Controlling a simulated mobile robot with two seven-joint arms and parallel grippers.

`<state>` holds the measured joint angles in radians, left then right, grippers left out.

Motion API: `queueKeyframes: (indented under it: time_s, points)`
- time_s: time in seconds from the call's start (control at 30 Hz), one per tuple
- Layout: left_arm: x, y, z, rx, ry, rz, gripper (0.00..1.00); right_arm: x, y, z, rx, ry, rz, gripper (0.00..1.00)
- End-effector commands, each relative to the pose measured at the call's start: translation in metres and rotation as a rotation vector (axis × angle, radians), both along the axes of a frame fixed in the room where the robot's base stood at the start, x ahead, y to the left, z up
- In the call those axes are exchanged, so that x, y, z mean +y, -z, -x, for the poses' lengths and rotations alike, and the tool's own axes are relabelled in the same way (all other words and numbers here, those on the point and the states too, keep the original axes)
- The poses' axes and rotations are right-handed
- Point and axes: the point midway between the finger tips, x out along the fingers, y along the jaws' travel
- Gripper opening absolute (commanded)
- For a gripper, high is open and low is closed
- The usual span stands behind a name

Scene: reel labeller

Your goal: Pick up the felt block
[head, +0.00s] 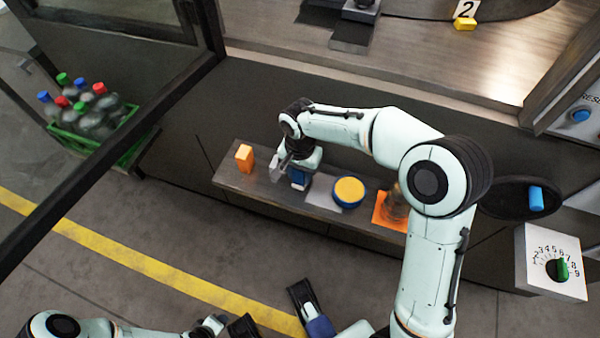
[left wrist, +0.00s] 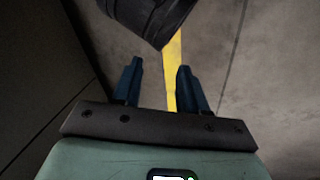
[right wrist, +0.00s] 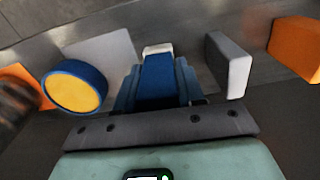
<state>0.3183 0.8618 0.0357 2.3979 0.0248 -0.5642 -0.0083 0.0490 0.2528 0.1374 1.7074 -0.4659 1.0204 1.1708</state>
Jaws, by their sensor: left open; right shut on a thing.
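The felt block (right wrist: 156,82) appears to be the blue block with a pale end between the fingers of my right gripper (right wrist: 157,72) in the right wrist view. My right gripper is shut on it, and the fingers hide its sides. In the head view the felt block (head: 298,179) shows small and blue under my right gripper, at the shelf. I cannot tell whether it touches the shelf. My left gripper (left wrist: 158,75) is open and empty over the floor in the left wrist view.
A grey block with a white face (right wrist: 232,67) stands close beside my right gripper. An orange block (head: 244,157) stands further left on the shelf (head: 228,178). A blue-and-yellow round thing (head: 348,191) and a bottle on an orange patch (head: 381,215) are to the right.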

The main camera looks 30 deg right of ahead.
Motion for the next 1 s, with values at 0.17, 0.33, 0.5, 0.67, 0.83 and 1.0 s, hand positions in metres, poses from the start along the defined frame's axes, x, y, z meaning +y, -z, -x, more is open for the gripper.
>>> queueKeyframes:
  time_s: [0.17,0.33,0.5,0.67,0.83,1.0]
  points:
    - [-0.001,-0.002,0.003,0.006,0.003,0.004,0.43,0.000,-0.007,0.000,-0.002,0.000,0.000,0.08]
    - [-0.006,-0.009,0.011,0.029,0.012,0.014,0.43,0.000,-0.028,0.000,-0.004,0.000,-0.001,0.08]
    - [-0.013,-0.020,0.025,0.064,0.028,0.032,0.43,0.000,-0.063,-0.001,-0.006,0.000,0.000,0.08]
    - [-0.022,-0.036,0.043,0.112,0.047,0.055,0.43,0.001,-0.108,-0.001,-0.008,0.000,-0.001,0.08]
    - [-0.030,-0.051,0.062,0.165,0.069,0.080,0.43,0.000,-0.154,-0.001,-0.006,-0.001,-0.001,0.08]
    - [-0.036,-0.061,0.076,0.203,0.083,0.097,0.43,0.000,-0.184,0.000,-0.004,0.000,0.000,0.08]
